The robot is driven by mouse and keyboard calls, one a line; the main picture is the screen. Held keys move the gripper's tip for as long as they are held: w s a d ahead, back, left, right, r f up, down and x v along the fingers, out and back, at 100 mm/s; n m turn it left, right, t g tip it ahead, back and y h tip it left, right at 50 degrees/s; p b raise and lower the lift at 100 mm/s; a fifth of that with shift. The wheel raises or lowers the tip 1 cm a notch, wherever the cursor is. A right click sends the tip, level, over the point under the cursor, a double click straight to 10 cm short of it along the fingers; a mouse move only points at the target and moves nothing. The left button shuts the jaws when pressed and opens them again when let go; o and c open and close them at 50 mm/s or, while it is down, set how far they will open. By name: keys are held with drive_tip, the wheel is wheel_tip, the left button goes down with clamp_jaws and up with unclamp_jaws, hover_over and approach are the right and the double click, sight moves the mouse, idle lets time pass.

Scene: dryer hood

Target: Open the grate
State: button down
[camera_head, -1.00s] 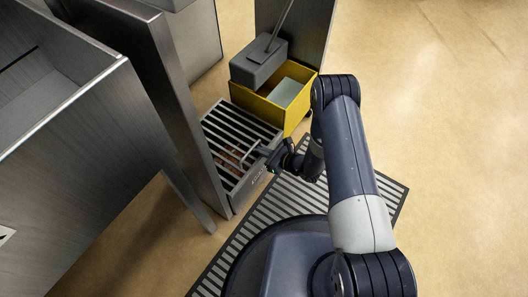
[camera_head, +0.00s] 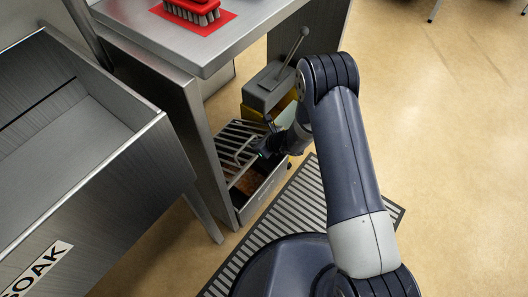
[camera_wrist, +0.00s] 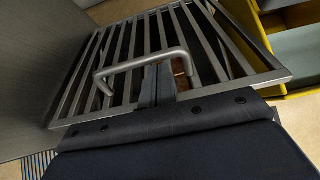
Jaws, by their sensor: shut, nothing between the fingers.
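The grate (camera_head: 228,138) is a dark metal frame of parallel bars with a bent bar handle (camera_head: 243,147). It sits over a low metal box (camera_head: 262,196) beside the steel panel. The grate's near edge appears raised, and brownish contents (camera_head: 250,179) show between it and the box front. In the wrist view the grate (camera_wrist: 208,60) fills the top middle, with its handle (camera_wrist: 115,70) in front. My gripper (camera_wrist: 156,84) is shut and empty, its fingers at the handle loop. In the head view my gripper (camera_head: 264,150) is at the handle, partly hidden by its own wrist.
A steel basin (camera_head: 80,125) marked SOAK stands at left. A steel counter (camera_head: 160,38) with a red brush (camera_head: 192,10) overhangs the box. A yellow bin (camera_head: 254,113) and a grey block with a lever (camera_head: 268,88) stand behind. A striped mat (camera_head: 300,205) lies in front.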

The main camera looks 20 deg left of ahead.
drive_tip(key=w+a+r+p, duration=0.3)
drive_tip(key=a+r+p, duration=0.1)
drive_tip(key=a+r, duration=0.35)
drive_tip(key=w+a+r+p, duration=0.1)
drive_tip(key=w+a, duration=0.3)
drive_tip(key=a, duration=0.5)
drive_tip(key=w+a+r+p, duration=0.2)
drive_tip(key=w+a+r, duration=0.2)
drive_tip(key=a, duration=0.5)
drive_tip(key=shift+a+p, duration=0.3)
drive_tip(key=shift+a, duration=0.05)
drive_tip(key=shift+r, duration=0.15)
